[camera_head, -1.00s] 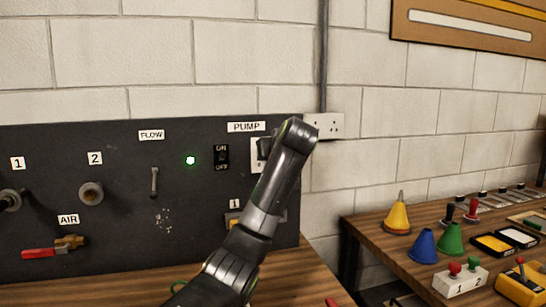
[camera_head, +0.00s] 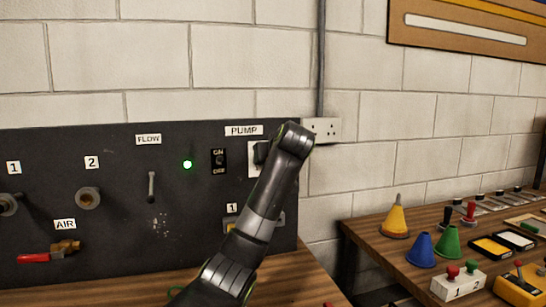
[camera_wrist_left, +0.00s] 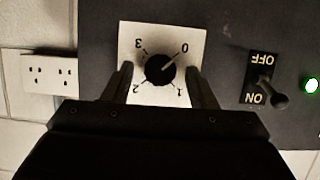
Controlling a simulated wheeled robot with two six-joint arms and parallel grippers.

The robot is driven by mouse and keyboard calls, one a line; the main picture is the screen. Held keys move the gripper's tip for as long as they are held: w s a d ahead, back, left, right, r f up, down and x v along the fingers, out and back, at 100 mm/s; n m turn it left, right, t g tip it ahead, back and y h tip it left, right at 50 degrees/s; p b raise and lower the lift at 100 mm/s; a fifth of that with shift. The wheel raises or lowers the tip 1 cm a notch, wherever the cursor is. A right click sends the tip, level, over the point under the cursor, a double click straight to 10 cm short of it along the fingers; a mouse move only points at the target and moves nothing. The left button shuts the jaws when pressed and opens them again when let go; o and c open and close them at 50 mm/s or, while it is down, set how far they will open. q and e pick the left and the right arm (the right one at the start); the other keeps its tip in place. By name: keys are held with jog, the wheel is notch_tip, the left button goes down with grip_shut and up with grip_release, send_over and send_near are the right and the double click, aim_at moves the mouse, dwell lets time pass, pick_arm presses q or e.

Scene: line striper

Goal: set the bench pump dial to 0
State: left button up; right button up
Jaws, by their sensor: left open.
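The pump dial (camera_wrist_left: 160,69) is a round black knob on a white plate (camera_wrist_left: 132,36) marked 0 to 3, upside down in the left wrist view. Its pale pointer line points at the 0. My left gripper (camera_wrist_left: 160,78) is open, with one finger on each side of the knob; I cannot tell whether either finger touches it. In the head view, the plate (camera_head: 252,160) shows only partly under the PUMP label (camera_head: 243,131), behind my left arm. My right gripper is not in view.
An ON/OFF switch (camera_wrist_left: 265,85) and a lit green lamp (camera_wrist_left: 311,85) sit beside the dial. A wall socket (camera_head: 323,129) is right of the panel (camera_head: 120,200). Cones, push buttons and other items stand on the wooden bench (camera_head: 372,237) at right.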

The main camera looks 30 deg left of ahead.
pick_arm(q)
jog(key=p+v, duration=0.9)
jog(key=v, duration=0.8)
jog(key=shift+d+p, duration=0.25)
jog(key=shift+p, duration=0.05)
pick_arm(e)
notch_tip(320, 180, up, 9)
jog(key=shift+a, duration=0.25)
pick_arm(q)
jog(key=shift+a+r, duration=0.1)
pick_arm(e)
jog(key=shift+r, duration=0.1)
